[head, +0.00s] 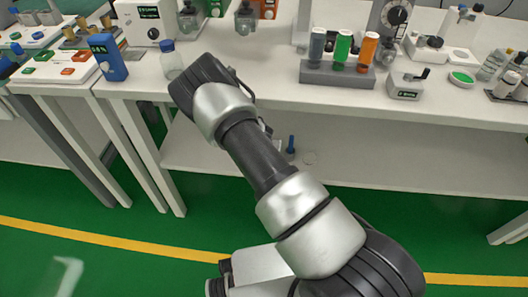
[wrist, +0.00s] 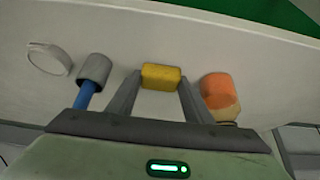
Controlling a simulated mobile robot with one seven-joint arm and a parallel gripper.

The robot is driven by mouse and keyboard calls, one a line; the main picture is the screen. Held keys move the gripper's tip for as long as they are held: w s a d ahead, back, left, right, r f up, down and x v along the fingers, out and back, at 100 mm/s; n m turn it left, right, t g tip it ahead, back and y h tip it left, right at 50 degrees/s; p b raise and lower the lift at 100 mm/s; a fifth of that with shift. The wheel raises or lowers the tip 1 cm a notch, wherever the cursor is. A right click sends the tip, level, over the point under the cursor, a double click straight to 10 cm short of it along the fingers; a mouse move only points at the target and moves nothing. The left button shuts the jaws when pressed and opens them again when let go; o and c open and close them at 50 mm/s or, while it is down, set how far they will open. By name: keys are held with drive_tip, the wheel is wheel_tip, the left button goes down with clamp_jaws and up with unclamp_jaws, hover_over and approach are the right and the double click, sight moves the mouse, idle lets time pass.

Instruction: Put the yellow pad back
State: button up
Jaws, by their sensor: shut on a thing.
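The yellow pad (wrist: 161,77) is a small rounded block between the fingertips of my gripper (wrist: 160,82) in the wrist view. Both fingers touch its sides, so my gripper is shut on it. A pale surface lies behind the pad; I cannot tell whether the pad touches it. In the head view my arm's dark wrist end covers part of the bench's front edge, and the pad and fingers are hidden there.
In the wrist view a grey-capped blue item (wrist: 92,75) and a white ring (wrist: 48,58) are left of the pad. An orange cylinder (wrist: 216,88) is close right. In the head view the benchtop (head: 270,88) holds a clear bottle (head: 171,62) and a rack (head: 337,75).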

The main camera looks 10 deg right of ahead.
drive_tip(key=shift+f, duration=0.2)
drive_tip(key=o, duration=1)
drive_tip(key=p+v, duration=0.1)
drive_tip(key=v, duration=0.4)
drive_tip(key=p+v, duration=0.2)
drive_tip(key=v, duration=0.4)
drive_tip(key=a+p+v, duration=0.1)
drive_tip(key=p+v, duration=0.1)
drive_tip(key=v, duration=0.4)
drive_tip(key=shift+w+r, duration=0.1)
drive_tip(key=shift+r, duration=0.15)
